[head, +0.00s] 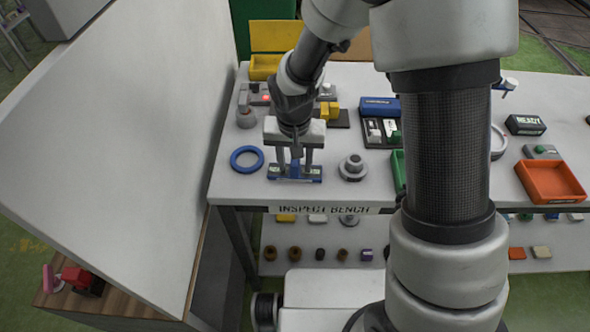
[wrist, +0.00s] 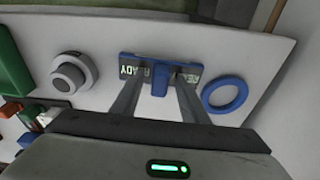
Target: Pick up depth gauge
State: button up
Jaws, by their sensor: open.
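The depth gauge (head: 295,178), a blue T-shaped tool, lies near the front edge of the inspection bench. In the wrist view the depth gauge (wrist: 160,82) shows its blue stem between my fingers and its wide bar beyond them. Dark plates lettered READY show at both sides of it. My gripper (head: 294,170) points down over the depth gauge, with its fingers apart. In the wrist view my gripper (wrist: 161,72) has one finger on each side of the stem. I cannot tell whether the fingers touch it.
A blue ring (head: 247,159) lies close on the left, and a grey round stepped part (head: 352,168) stands on the right. The inspection bench (head: 225,185) also bears an orange tray (head: 551,181) at far right. A large pale panel (head: 130,130) rises along the left side.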

aim_at(295, 161)
jog(key=shift+c, duration=0.5)
grip_shut()
jog(key=shift+r, duration=0.15)
notch_tip(295, 161, up, 10)
jog(key=shift+f+p, duration=0.1)
jog(key=shift+p, duration=0.25)
